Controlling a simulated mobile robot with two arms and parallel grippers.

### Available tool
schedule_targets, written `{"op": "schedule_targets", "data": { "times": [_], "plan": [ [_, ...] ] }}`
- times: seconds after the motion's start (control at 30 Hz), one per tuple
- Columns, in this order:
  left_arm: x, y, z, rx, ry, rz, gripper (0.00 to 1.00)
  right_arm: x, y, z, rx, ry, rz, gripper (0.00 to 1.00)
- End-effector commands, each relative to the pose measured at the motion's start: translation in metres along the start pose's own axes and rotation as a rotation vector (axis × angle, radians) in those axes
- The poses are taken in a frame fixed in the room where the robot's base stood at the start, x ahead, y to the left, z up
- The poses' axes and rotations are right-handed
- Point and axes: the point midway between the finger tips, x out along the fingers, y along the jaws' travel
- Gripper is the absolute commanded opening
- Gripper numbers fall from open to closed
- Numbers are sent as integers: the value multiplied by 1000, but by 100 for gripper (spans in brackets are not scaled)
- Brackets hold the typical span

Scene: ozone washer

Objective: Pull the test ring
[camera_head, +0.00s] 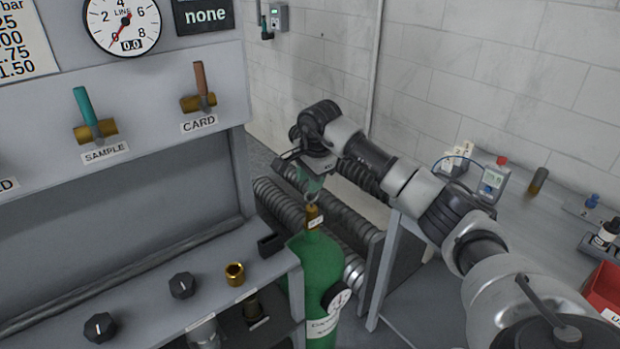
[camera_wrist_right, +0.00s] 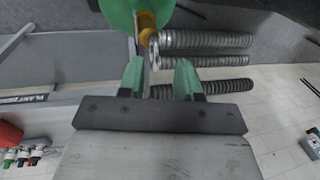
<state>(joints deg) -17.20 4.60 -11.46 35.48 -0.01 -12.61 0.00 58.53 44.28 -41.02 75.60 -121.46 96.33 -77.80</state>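A green gas cylinder (camera_head: 318,270) stands upright beside the panel, with a brass valve (camera_head: 314,217) on top. A small metal ring (camera_head: 311,199) sits at the top of the valve. In the right wrist view the ring (camera_wrist_right: 154,52) stands out from the brass valve (camera_wrist_right: 147,27), near the tips of my green fingers. My right gripper (camera_head: 311,184) is just above the ring, and in the wrist view my right gripper (camera_wrist_right: 160,65) is open, with the fingers apart and the ring nearer the left finger. Contact cannot be told. My left gripper is not in view.
The panel holds a SAMPLE valve (camera_head: 95,125), a CARD valve (camera_head: 199,98) and a line gauge (camera_head: 122,22). Black knobs (camera_head: 182,285) and a brass fitting (camera_head: 235,274) sit on its ledge. Corrugated hoses (camera_head: 290,218) lie behind the cylinder. A bench (camera_head: 540,215) stands at right.

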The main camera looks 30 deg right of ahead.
Motion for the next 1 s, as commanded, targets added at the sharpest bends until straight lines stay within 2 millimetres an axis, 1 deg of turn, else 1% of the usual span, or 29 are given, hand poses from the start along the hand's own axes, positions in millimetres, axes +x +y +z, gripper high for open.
{"op": "schedule_targets", "data": {
  "times": [0.07, 0.17, 0.27, 0.5, 0.63, 0.8, 1.0],
  "plan": [
    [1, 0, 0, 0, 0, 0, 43, -2, 0, 0, 0, 0, -1, 34],
    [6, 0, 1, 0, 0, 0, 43, -11, -1, -1, 1, 2, -4, 34],
    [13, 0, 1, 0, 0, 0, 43, -28, 0, -1, 0, 2, -6, 34],
    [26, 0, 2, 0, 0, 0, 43, -77, 0, 0, 0, 1, -6, 34],
    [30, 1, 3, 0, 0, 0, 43, -96, 0, 0, 0, 0, -3, 34],
    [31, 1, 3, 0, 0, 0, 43, -107, 0, 0, 0, 1, -1, 34],
    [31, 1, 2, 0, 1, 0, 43, -108, 0, 0, 0, 0, 0, 34]
  ]
}}
